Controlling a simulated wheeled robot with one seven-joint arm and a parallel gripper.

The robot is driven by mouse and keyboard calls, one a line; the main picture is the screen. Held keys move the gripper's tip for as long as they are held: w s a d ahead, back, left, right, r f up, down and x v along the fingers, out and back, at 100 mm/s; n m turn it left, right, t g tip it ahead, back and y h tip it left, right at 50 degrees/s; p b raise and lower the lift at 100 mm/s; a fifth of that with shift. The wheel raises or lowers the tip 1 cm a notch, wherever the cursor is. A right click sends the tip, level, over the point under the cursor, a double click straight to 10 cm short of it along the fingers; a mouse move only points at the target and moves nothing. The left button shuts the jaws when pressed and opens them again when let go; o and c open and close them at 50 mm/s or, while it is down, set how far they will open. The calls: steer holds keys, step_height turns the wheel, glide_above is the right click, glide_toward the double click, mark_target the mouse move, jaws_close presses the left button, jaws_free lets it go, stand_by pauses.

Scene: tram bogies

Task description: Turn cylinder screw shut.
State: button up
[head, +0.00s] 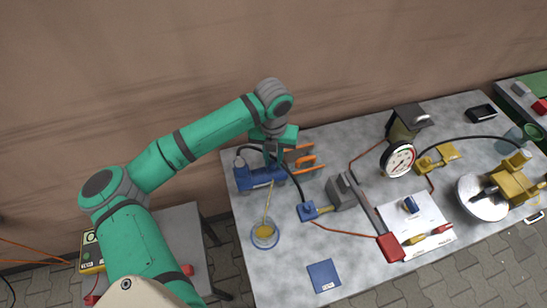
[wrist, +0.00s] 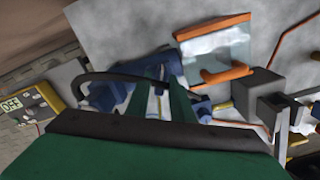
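A blue cylinder unit (head: 258,180) stands at the left end of the grey table, and it also shows in the wrist view (wrist: 146,70) beyond my fingers. My gripper (head: 270,160) is over this unit from above. In the wrist view my two green fingers (wrist: 158,88) point at the blue body with a gap between them. No screw can be made out clearly at the fingertips, and whether they touch the unit I cannot tell. A thin yellowish tube (head: 268,203) runs from the unit down to a round jar (head: 265,236) with yellow fluid.
A clear piece with orange edges (head: 305,160) lies right of the unit. A dial gauge (head: 398,160) stands further right. The table's front left holds a blue booklet (head: 324,275).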

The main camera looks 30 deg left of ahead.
jaws_close()
steer(key=shift+m, duration=0.3)
steer(key=m, duration=0.4)
steer(key=shift+r+m, duration=0.1)
steer(key=shift+m, duration=0.2)
steer(key=m, duration=0.3)
steer(key=shift+m, duration=2.2)
steer(key=shift+o, duration=2.1)
jaws_free()
